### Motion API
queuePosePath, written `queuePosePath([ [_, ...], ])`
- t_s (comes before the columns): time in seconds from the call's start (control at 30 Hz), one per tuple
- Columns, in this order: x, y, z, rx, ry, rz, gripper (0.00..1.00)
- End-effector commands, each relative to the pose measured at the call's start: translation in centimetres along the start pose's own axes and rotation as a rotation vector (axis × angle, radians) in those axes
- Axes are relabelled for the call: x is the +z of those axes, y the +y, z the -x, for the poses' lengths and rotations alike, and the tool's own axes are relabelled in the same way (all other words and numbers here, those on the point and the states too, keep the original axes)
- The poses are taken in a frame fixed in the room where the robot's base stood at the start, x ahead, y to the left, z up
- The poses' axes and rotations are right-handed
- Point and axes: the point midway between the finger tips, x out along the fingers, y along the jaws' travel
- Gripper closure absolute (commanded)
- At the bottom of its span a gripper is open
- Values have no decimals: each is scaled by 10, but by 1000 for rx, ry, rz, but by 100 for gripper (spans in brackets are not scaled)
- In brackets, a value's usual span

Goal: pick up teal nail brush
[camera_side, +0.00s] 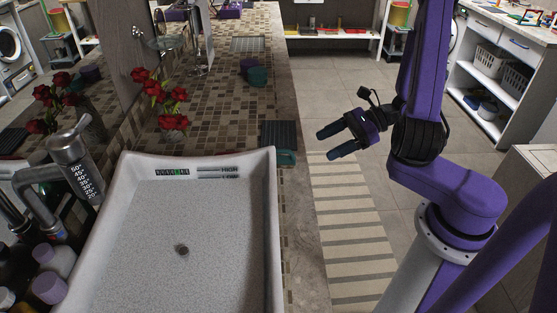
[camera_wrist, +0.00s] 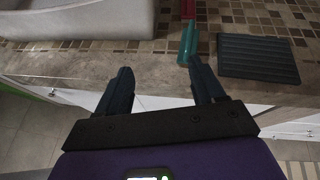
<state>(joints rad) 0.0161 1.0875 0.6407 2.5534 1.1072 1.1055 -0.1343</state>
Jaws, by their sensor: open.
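The teal nail brush (camera_wrist: 188,42) lies on the tiled counter near its front edge, just left of a dark ridged pad in the wrist view. In the side view, a teal piece (camera_side: 287,157) shows between the sink's corner and the pad; it is partly hidden, and its bristles cannot be made out. My gripper (camera_side: 328,145) is open and empty, off the counter's edge to the right in the side view. In the wrist view its fingers (camera_wrist: 160,68) point toward the counter, and the brush lies beyond the right fingertip.
The dark ridged pad (camera_wrist: 257,58) sits beside the brush. A red item (camera_wrist: 188,8) lies behind it. The white sink (camera_side: 262,220) is close by. Open floor lies beside the counter.

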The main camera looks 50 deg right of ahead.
Motion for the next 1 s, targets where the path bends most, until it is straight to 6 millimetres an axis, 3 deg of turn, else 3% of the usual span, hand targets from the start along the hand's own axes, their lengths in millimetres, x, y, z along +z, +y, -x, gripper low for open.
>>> queuePosePath([
  [0.2,-15,-9,14,-188,-29,-147,32],
  [0.47,-20,-13,13,-249,-41,-194,32],
  [1.0,-18,-35,-75,-244,-39,-189,32],
])
